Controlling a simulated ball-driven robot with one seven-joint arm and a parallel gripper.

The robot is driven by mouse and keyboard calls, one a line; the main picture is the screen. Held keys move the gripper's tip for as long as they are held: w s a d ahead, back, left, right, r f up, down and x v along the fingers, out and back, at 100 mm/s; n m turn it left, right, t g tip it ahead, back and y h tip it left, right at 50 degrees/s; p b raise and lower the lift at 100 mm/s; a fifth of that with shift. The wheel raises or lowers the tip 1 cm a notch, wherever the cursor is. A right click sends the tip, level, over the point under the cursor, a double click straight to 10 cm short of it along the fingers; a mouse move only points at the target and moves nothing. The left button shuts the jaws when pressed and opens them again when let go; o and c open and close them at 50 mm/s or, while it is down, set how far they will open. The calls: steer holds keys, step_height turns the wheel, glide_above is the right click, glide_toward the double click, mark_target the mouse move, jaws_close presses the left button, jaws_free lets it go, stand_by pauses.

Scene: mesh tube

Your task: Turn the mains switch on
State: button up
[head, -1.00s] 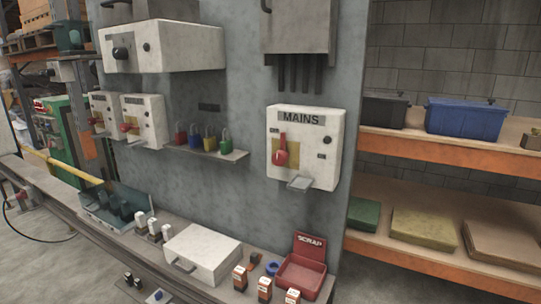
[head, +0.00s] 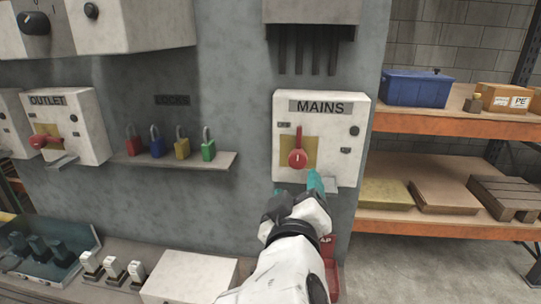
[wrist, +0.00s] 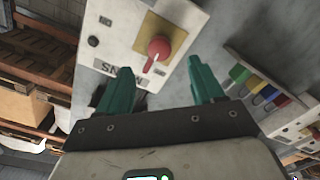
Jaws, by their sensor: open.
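The mains switch is a white box (head: 357,110) labelled MAINS on the grey wall panel. Its red handle (head: 298,158) sits on a yellow plate (head: 312,148), with the lever pointing up toward the label. My gripper (head: 298,186) is just below the handle, its teal fingers open and empty. In the wrist view the box appears upside down. There the red handle (wrist: 159,48) shows between and beyond the open fingertips of my gripper (wrist: 160,72). I cannot see contact. My gripper partly hides the hasp (head: 330,185) under the box.
A shelf with coloured padlocks (head: 181,148) and an OUTLET switch box (head: 80,120) are to the left. A workbench with a white case (head: 188,278) lies below, and my arm hides most of the red scrap bin (head: 333,265). Storage shelves (head: 450,125) stand right.

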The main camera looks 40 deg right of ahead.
mark_target(298, 164)
steer(key=p+x, duration=0.1)
steer(key=x, duration=0.6)
steer(key=p+x, duration=0.1)
steer(key=x, duration=0.2)
steer(key=shift+w+d+r+p, duration=0.2)
steer(key=shift+w+r+p, duration=0.1)
steer(key=shift+w+r, duration=0.05)
steer(key=c, duration=1.1)
